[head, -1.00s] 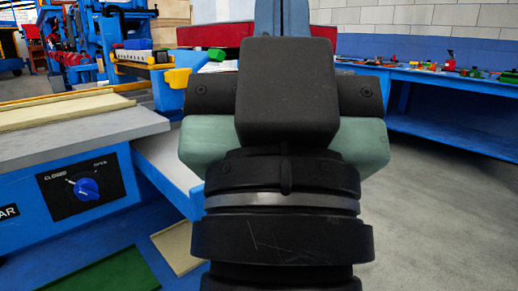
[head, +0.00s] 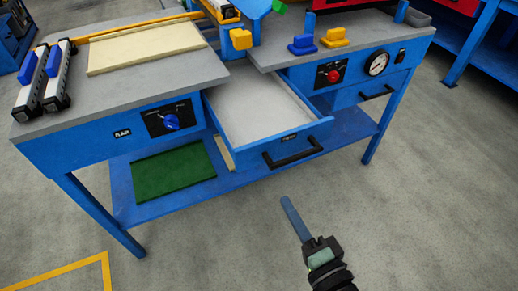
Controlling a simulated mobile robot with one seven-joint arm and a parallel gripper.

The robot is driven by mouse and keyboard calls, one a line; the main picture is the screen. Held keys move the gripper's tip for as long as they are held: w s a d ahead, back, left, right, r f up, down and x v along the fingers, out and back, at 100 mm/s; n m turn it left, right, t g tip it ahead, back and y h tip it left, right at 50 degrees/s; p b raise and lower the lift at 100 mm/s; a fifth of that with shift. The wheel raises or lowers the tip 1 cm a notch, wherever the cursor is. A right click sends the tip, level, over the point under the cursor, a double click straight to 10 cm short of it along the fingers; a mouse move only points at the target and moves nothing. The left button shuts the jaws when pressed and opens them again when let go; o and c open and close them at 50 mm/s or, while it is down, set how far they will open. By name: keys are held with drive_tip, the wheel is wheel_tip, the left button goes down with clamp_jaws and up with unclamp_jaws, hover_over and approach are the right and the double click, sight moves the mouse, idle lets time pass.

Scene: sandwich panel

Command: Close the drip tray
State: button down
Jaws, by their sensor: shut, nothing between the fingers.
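The drip tray appears to be the pale-bottomed blue drawer (head: 250,105) in the middle of the blue workbench. It is pulled out toward me, with a black bar handle (head: 293,155) on its front and a small label too small to read. It looks empty. My gripper (head: 287,203) is in front of the drawer and lower in the picture, over the grey floor. Its blue fingers are shut together, hold nothing, and point up and left toward the drawer front. A gap separates them from the handle.
The worktop carries a cream board (head: 147,47), black-and-blue clamps (head: 55,75) and blue and yellow blocks (head: 302,45). A red button (head: 333,76) and gauge (head: 377,63) are on the right panel. A green sheet (head: 173,172) lies on the lower shelf. Floor in front is clear.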

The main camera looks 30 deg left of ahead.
drive_tip(key=s+m, duration=0.1)
drive_tip(key=s, duration=0.2)
drive_tip(key=y, duration=0.1)
approach(249, 161)
drive_tip(key=shift+m, duration=0.3)
drive_tip(key=x, duration=0.7)
